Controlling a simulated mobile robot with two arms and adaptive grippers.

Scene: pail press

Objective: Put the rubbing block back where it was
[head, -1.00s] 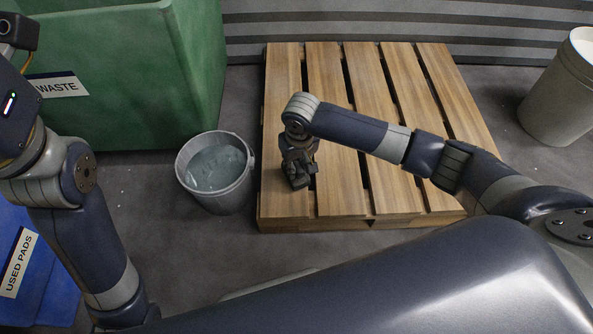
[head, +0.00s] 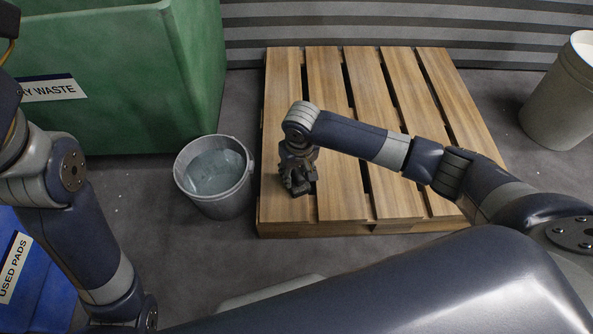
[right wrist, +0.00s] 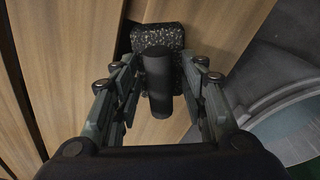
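The rubbing block (right wrist: 158,38) is a dark, speckled block with a black cylindrical handle. It rests on the wooden pallet (head: 387,190), near its left edge. My right gripper (right wrist: 160,95) is open, with one finger on each side of the handle and a gap on both sides. In the head view the right gripper (head: 297,182) points down at the pallet's front left part and hides most of the block. My left gripper is out of view; only the left arm shows at the left.
A grey pail of water (head: 215,178) stands just left of the pallet. A green waste bin (head: 120,110) is behind it, and a blue used-pads bin (head: 45,290) is at lower left. A pale bucket (head: 560,100) stands right of the pallet. Grey floor is clear in front.

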